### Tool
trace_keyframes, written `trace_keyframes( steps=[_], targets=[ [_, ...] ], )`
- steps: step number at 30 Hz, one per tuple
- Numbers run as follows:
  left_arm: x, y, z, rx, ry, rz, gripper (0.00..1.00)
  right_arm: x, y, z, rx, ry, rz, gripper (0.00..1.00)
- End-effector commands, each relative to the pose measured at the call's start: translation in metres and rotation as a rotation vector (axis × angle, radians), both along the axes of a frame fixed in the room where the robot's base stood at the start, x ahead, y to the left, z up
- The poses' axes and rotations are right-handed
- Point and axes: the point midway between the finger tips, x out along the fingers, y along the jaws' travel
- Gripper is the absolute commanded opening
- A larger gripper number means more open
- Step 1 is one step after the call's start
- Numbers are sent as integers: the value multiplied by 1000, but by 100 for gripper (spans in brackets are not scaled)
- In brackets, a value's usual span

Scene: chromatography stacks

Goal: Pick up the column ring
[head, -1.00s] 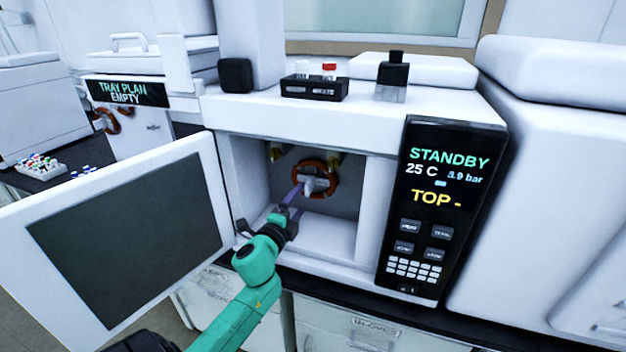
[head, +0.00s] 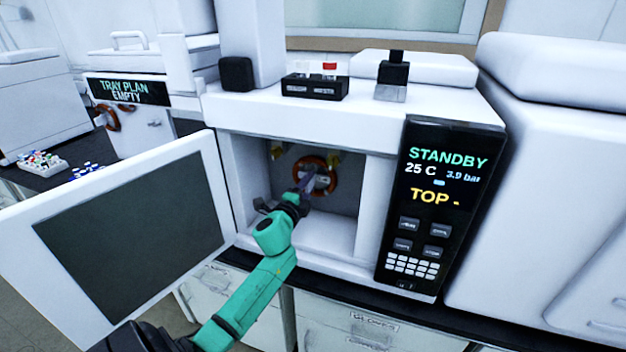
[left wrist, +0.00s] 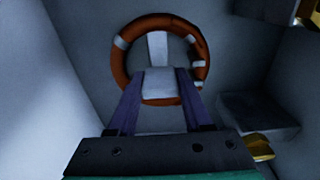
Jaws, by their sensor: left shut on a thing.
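The column ring (head: 329,172) is an orange-brown coil with white bands and a white middle piece. It is inside the open compartment, near the back wall. It also shows in the left wrist view (left wrist: 119,68), upright and facing the camera. My left gripper (head: 304,186) reaches into the compartment from the front. In the left wrist view its two purple fingers (left wrist: 157,88) are shut on the white block of the column ring. The ring's lower part is partly hidden behind the fingers and block. My right gripper is not in view.
The instrument's door (head: 130,240) stands open at the left. Brass fittings (head: 333,157) sit on the compartment's back wall near the ring. The side wall (head: 374,205) and control panel (head: 436,205) bound the opening on the right. The compartment floor (head: 325,237) looks clear.

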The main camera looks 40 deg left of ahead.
Motion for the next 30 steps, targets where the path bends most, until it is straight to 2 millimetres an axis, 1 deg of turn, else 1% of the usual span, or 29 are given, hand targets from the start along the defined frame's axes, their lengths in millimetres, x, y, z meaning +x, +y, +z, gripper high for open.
trace_keyframes(
  steps=[5, 8, 11, 14, 21, 24, 30],
  targets=[
    [-1, 0, 1, 1, 0, 0, 0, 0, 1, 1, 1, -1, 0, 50],
    [-5, -1, 6, 2, 0, 0, 0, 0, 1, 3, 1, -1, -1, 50],
    [-13, -4, 16, 4, 0, -2, 0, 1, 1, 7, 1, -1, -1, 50],
    [-29, -9, 24, 2, 2, -2, 0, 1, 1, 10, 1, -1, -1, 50],
    [-84, -26, 53, 1, 2, -3, 0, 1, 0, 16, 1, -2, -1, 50],
    [-102, -31, 62, -1, 2, -1, 0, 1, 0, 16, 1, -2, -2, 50],
    [-127, -38, 76, 0, 1, 0, 0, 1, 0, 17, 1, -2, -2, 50]
  ],
)
